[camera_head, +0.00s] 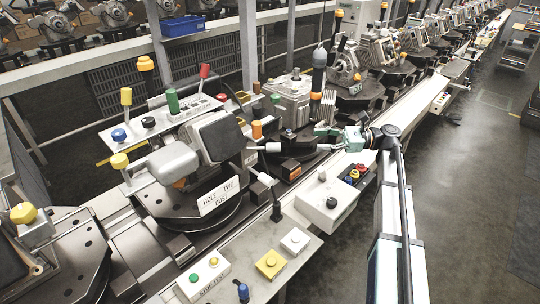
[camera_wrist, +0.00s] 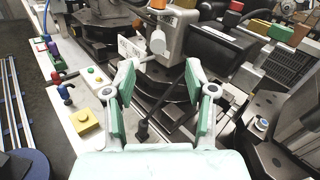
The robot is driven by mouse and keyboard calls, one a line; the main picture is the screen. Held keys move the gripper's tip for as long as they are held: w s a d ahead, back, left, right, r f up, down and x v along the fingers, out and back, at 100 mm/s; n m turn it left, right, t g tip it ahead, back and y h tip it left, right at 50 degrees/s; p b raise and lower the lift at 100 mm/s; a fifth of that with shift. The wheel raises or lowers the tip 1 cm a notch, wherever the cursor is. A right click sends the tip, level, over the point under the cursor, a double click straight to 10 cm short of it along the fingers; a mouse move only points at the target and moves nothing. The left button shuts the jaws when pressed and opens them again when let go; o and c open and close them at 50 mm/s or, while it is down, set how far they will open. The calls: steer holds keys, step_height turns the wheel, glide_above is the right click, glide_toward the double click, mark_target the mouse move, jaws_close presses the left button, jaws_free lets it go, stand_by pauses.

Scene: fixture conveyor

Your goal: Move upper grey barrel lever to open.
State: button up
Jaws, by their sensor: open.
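A pale grey barrel lever (camera_head: 264,147) juts from the right side of the near machine fixture, above a second grey-tipped lever (camera_head: 265,179) with a black rod. In the wrist view the upper grey barrel (camera_wrist: 157,43) shows nearly end on, beyond and between my fingertips. My gripper (camera_head: 322,132), with green pads, is open and empty to the right of the upper lever, apart from it. In the wrist view my gripper's fingers (camera_wrist: 160,72) are spread wide. A dark lever (camera_wrist: 143,131) stands lower, between the fingers in the picture. No contact shows.
A white box (camera_head: 325,205) with buttons and a panel with a yellow button (camera_head: 270,264) lie below, along the conveyor edge. An orange knob (camera_head: 257,130) sits just above the upper lever.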

mark_target(267, 147)
steer(key=a+p, duration=0.1)
steer(key=a, duration=0.4)
steer(key=s+a+f+p, duration=0.1)
steer(key=a, duration=0.5)
steer(key=a+f, duration=0.1)
steer(key=a, duration=0.5)
steer(key=shift+s+a+f+p, duration=0.15)
steer(key=shift+s+p, duration=0.15)
steer(key=shift+p, duration=0.1)
jaws_close()
